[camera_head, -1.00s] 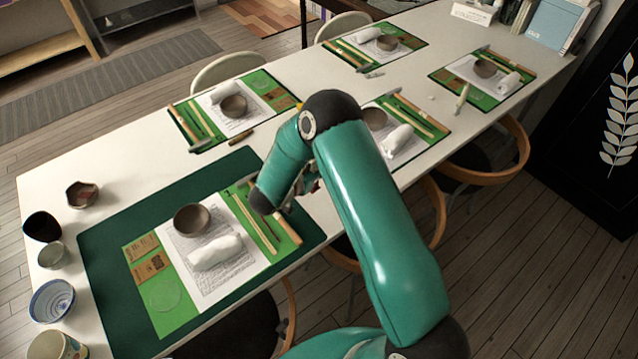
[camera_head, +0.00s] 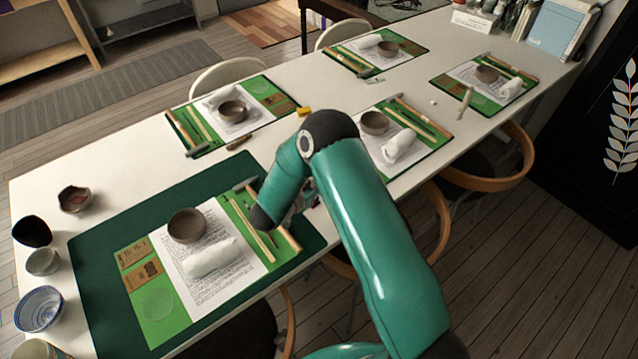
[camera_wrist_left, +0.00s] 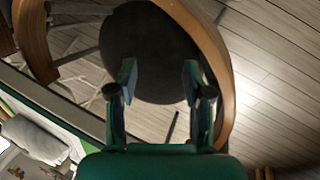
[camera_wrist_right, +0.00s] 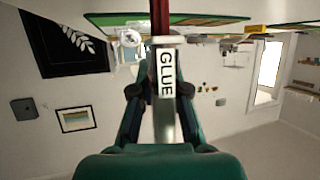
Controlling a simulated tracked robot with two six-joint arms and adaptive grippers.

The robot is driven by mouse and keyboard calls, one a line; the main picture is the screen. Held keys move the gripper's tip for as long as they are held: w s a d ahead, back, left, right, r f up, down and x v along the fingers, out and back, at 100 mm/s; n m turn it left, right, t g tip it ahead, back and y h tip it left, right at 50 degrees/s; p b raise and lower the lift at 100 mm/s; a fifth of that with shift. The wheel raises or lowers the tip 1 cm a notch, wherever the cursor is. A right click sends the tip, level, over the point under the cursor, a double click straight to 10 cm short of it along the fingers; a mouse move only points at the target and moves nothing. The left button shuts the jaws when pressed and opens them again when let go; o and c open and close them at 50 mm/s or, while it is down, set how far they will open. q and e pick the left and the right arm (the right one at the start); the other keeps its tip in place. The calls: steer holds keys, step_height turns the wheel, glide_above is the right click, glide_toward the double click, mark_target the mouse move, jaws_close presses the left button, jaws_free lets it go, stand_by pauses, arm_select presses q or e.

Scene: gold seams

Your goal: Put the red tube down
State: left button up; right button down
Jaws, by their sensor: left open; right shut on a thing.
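The red tube (camera_wrist_right: 163,68) is in my right gripper (camera_wrist_right: 160,92), seen in the right wrist view. It has a pale band marked GLUE, and its red part runs out of the top of the picture. The fingers are shut on its pale lower part. In the head view my right arm reaches over the front edge of the table (camera_head: 140,145), near the green mat's right side. Its gripper and the tube are mostly hidden there, so I cannot tell whether the tube touches the table. My left gripper (camera_wrist_left: 155,88) is open and empty over a dark chair seat (camera_wrist_left: 150,50).
A large dark green mat (camera_head: 95,255) holds a brown bowl (camera_head: 187,226), a white roll (camera_head: 211,258) and wooden tools. Several bowls stand at the table's left end. Other place settings fill the back. A yellow piece (camera_head: 304,112) lies beyond my arm. Chairs stand along the front edge.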

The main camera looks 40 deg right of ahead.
steer(key=shift+s+f, duration=0.1)
steer(key=shift+f, duration=0.3)
steer(key=shift+a, duration=0.1)
steer(key=c, duration=1.2)
jaws_free()
steer(key=shift+o, duration=0.2)
steer(key=shift+f, duration=0.1)
steer(key=shift+r+p, duration=0.45)
steer(key=shift+r, duration=0.2)
steer(key=p+v, duration=0.4)
steer(key=v, duration=0.8)
